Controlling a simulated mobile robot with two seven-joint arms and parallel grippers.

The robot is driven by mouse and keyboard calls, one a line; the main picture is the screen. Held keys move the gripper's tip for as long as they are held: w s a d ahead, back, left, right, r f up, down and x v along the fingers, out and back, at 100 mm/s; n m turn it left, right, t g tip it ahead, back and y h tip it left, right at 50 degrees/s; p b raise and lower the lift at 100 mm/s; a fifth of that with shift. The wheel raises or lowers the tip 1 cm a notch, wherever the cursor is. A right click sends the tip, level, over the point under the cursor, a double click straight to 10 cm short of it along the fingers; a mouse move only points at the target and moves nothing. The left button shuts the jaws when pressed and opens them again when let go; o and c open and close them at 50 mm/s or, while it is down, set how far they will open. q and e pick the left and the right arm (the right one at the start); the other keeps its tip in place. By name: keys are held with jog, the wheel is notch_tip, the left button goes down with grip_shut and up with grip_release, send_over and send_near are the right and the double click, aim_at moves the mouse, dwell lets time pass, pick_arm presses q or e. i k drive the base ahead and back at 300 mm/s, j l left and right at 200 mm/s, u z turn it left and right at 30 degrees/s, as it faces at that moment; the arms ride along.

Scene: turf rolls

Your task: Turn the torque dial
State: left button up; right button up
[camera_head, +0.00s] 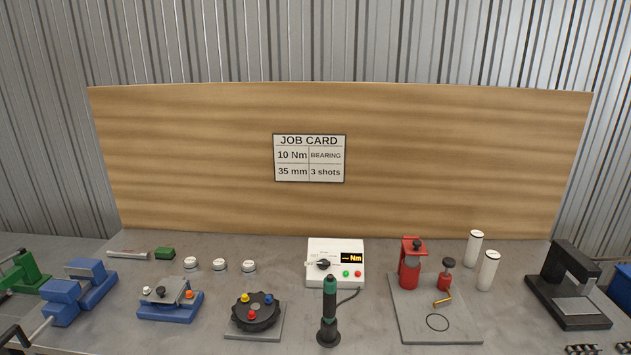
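The torque dial (323,264) is a black knob on the sloped front of a white controller box (318,246) at the middle of the bench. Its pointer seems to face left, but the scale marks are too small to read. A display (352,258) on the box shows yellow "Nm"; I cannot make out a number. A green button (346,273) and a red button (357,274) sit below it. The job card (309,158) on the board reads 10 Nm, BEARING, 35 mm, 3 shots. Neither of my grippers is in view.
A green-and-black driver (328,312) stands upright in front of the box, with a cable. A black round fixture (255,312) is front left of it. Several white-topped jars stand left of the box.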

aim_at(322, 263)
jog(key=i+u, duration=0.25)
jog(key=i, duration=0.2)
jog(key=i+l+u, duration=0.15)
jog(key=i+u, duration=0.15)
jog(key=i, duration=0.15)
jog(key=i+l+u, duration=0.25)
jog(key=i, duration=0.2)
jog(key=i+l+u, duration=0.25)
jog(key=i+l, duration=0.1)
jog(key=i, duration=0.05)
